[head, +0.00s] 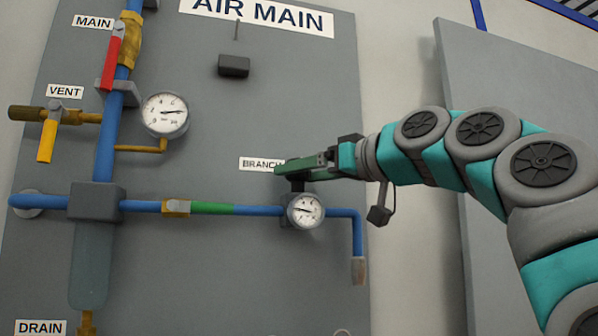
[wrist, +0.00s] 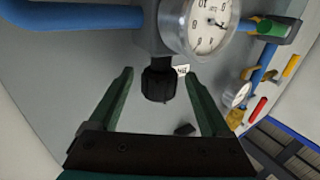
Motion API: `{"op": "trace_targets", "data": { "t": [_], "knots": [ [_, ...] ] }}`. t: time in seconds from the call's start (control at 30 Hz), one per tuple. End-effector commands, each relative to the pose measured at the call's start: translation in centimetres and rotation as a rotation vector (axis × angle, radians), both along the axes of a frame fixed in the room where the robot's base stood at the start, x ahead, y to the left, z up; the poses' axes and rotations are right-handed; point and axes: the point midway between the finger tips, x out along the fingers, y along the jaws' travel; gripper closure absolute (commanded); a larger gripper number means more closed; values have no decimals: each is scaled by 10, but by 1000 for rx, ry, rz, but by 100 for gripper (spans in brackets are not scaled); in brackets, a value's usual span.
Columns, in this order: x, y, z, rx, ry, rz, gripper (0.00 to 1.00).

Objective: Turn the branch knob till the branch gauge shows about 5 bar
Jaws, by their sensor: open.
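The black branch knob (wrist: 158,84) sits between the two spread green fingers of my gripper (wrist: 159,74) in the wrist view, with a gap on each side. In the head view my gripper (head: 290,166) is at the BRANCH label, and the dark knob (head: 297,185) is partly hidden behind and under the fingers. The round white branch gauge (head: 305,211) is just below the knob. It also shows large in the wrist view (wrist: 205,25), turned nearly upside down. Its needle points to the low side, at roughly 2; the exact value is hard to read.
A blue pipe (head: 258,210) runs into the branch fitting from the left and bends down on the right. The main gauge (head: 165,114), red main handle (head: 111,63) and yellow vent handle (head: 47,140) are at left.

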Motion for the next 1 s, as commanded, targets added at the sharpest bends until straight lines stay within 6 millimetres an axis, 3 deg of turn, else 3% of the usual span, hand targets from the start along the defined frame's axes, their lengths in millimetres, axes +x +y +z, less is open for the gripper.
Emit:
{"op": "trace_targets", "data": {
  "t": [0.13, 0.37, 1.0],
  "knots": [
    [9, 10, -1, -1, 3, 1, 18],
    [10, 10, -1, -1, 1, 0, 18],
    [10, 10, -1, -1, 1, 0, 89]
  ]
}}
